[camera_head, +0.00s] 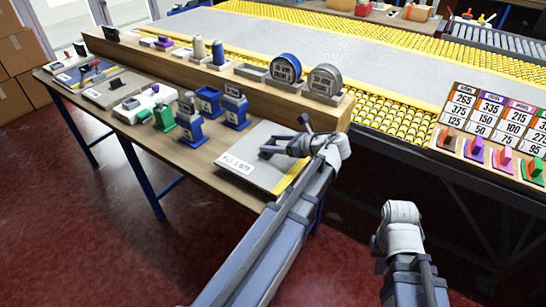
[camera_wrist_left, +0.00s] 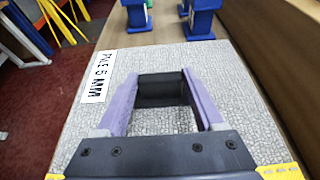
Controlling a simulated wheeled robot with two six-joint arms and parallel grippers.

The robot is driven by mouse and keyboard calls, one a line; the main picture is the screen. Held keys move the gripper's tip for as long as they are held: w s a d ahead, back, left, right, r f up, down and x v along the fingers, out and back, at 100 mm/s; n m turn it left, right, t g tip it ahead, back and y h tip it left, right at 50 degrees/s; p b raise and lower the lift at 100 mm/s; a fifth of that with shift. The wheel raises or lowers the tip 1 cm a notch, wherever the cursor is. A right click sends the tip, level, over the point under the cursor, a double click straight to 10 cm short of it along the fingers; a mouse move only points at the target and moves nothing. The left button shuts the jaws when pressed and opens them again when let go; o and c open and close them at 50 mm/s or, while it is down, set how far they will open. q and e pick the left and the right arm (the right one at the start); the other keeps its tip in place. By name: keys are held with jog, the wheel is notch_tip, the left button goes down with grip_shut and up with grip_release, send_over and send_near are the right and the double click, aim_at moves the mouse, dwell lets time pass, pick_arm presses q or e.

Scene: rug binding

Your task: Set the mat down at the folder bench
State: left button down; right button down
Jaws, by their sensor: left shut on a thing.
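The mat (camera_head: 236,176) is a grey, speckled, flat piece with a yellow strip and a white label reading "PILE 5 MM". It lies flat at the right end of the wooden bench (camera_head: 172,152), or just above it; I cannot tell if it touches. In the left wrist view the mat (camera_wrist_left: 235,85) fills the middle. My left gripper (camera_head: 268,150) is shut on the mat's black grip block (camera_wrist_left: 162,90), with a purple finger on each side. My right arm's end (camera_head: 400,232) is low, right of the bench; its fingers cannot be made out.
Blue dispensers (camera_head: 188,118) stand just left of the mat. A raised wooden ledge (camera_head: 230,82) with round gauges (camera_head: 285,68) runs behind it. A yellow roller conveyor (camera_head: 385,125) lies beyond. A price board (camera_head: 495,120) with coloured clips stands at the right.

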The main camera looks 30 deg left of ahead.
pick_arm(q)
notch_tip(320, 180, down, 4)
jog(key=b, duration=0.3)
jog(key=shift+r+b, duration=0.25)
jog(key=shift+b, duration=0.1)
jog(key=shift+f, duration=0.2)
grip_release()
jog(key=shift+r, duration=0.15)
